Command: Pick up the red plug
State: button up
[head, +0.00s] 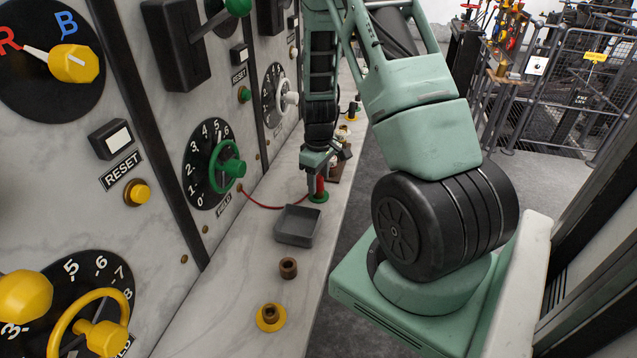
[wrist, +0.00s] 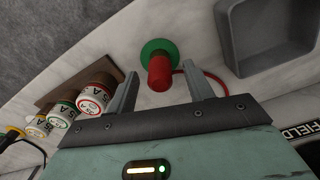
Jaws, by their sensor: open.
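The red plug (wrist: 159,74) stands in a round green socket (wrist: 158,50) on the marble ledge, with a red cord running from it. In the head view the red plug (head: 320,185) shows just below my gripper (head: 325,172), above the green base (head: 319,197). In the wrist view my gripper (wrist: 162,88) is open, its two grey fingers apart, one to each side of the plug. The plug sits between them, nearer the middle, with a gap on both sides. I cannot tell how far down the fingers reach along it.
A grey tray (head: 298,226) lies close by on the ledge. Several white fuses (wrist: 94,100) stand on a brown block on the other side. A brown socket (head: 288,268) and a yellow-ringed socket (head: 270,317) sit nearer. The panel with a green handwheel (head: 228,166) rises at the left.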

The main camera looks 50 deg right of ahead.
aim_at(318, 177)
grip_shut()
notch_tip(318, 177, up, 10)
jog(key=shift+r+b, duration=0.1)
jog(key=shift+b, duration=0.8)
